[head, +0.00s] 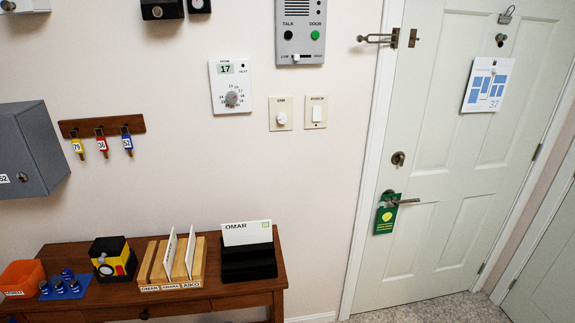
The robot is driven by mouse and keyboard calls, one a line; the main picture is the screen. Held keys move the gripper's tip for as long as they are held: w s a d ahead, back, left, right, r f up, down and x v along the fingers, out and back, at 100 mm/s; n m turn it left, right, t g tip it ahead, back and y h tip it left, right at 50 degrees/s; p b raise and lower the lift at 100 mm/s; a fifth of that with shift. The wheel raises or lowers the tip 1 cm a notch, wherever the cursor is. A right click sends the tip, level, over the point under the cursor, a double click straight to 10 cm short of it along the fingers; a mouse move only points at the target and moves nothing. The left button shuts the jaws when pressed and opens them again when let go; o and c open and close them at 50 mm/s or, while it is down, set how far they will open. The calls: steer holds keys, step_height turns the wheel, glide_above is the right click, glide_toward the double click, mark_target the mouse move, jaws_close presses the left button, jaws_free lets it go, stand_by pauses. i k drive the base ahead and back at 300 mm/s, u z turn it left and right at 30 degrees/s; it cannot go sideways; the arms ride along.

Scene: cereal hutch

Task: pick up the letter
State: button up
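A white letter (247,233) marked OMAR, with a small green square at its upper right corner, stands upright in a black stepped holder (249,265) on the right end of the wooden table (220,296). Beside it on the left is a wooden sorter (153,265) with name labels along its front. Two white envelopes or cards (170,254) stand in the sorter's slots, slightly tilted and seen nearly edge-on. The black holder hides the lower edge of the letter. My gripper is not in view.
A grey wall box (30,150) and key rack (100,126) hang above. The closed door (440,150) is at right.

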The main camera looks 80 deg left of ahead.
mark_target(240, 234)
steer(key=i, duration=1.15)
steer(key=u, duration=3.2)
